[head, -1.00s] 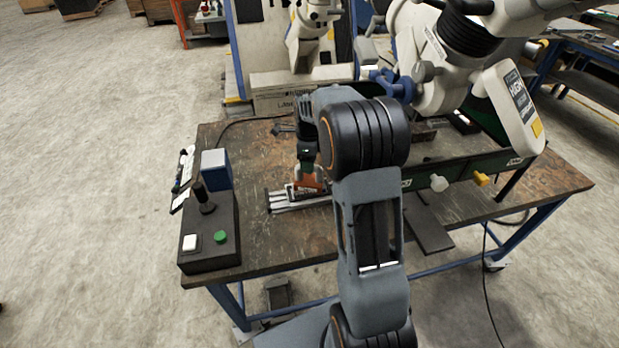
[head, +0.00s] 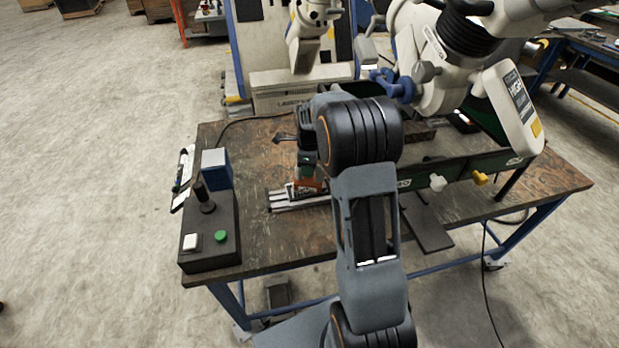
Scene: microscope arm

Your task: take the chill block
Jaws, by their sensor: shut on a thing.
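My gripper (head: 308,181), with orange at its fingertips, points down over the middle of the workbench. It is shut on a small block (head: 292,191), pale with dark parts, which I take to be the chill block; the fingers and wrist hide much of it. The block is at a silver slotted rail (head: 284,204) lying on the bench. I cannot tell whether it touches the rail or is just above it.
A black control box (head: 208,250) with a lever and buttons stands left on the workbench (head: 270,250), beside a blue block (head: 217,169). A large white microscope arm (head: 433,60) and a green-edged tray (head: 455,177) are at right.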

